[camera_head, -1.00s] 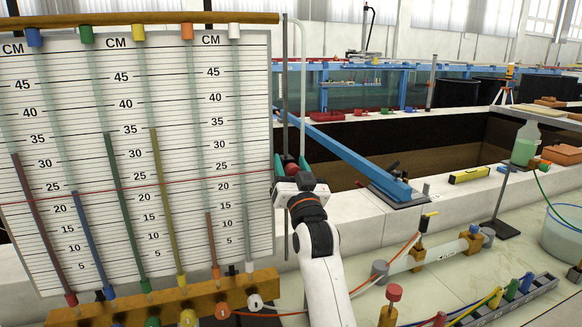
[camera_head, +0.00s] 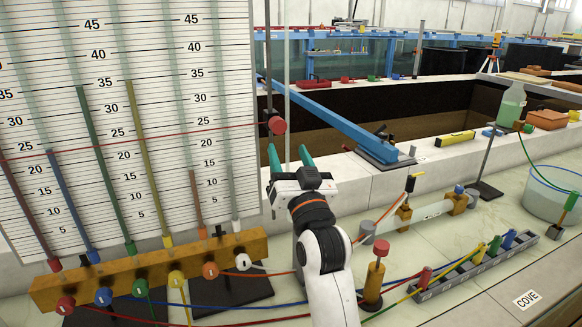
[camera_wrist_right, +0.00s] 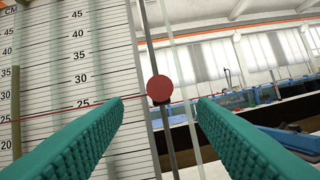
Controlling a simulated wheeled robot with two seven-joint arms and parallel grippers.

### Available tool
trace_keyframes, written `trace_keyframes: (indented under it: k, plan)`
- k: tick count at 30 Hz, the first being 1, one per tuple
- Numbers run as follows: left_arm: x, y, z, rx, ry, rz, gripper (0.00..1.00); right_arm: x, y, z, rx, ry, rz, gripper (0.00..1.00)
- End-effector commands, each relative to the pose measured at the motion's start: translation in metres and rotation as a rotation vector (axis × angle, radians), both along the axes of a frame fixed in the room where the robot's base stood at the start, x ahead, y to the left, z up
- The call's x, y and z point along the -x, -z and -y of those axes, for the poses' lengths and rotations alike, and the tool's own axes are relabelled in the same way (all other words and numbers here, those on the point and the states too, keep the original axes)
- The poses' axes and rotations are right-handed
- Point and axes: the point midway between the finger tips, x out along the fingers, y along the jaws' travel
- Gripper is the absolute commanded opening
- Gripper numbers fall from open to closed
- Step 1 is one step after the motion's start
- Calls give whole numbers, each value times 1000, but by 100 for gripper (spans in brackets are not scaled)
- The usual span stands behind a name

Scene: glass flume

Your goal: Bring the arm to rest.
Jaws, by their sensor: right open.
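My right gripper (camera_head: 290,157) has green ridged fingers and stands at the right edge of the manometer board (camera_head: 232,110). In the right wrist view its fingers (camera_wrist_right: 160,112) are wide apart with nothing between them. A red round knob (camera_head: 277,125) sits on a dark upright rod (camera_head: 268,60) beside the board. In the head view the knob is just above and left of the fingertips; in the wrist view it shows beyond the fingers (camera_wrist_right: 160,88), apart from them. A thin red line crosses the board at the knob's height. My left gripper is not in view.
A wooden rail (camera_head: 150,265) with coloured knobs stands below the board. Right of my arm are a red-topped post (camera_head: 374,275), a clear horizontal tube (camera_head: 430,211) and a grey rack (camera_head: 470,272). A blue beam (camera_head: 325,115) slants behind the gripper. Coloured hoses cross the bench.

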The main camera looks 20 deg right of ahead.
Motion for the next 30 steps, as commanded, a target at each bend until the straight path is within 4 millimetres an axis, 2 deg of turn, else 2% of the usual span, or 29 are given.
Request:
trace_keyframes:
  k: [4,17,20,23,26,27,30]
  plan:
    - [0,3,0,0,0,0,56,8,4,0,0,0,-1,52]
    - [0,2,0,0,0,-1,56,8,4,0,1,0,-3,52]
    - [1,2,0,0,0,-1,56,9,18,0,9,-1,-44,52]
    - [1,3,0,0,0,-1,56,16,60,1,34,-7,-170,52]
    - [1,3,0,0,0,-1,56,34,126,3,73,-19,-372,52]
    - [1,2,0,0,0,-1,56,46,155,3,92,-28,-464,52]
    - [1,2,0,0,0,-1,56,84,222,4,139,-54,-695,52]
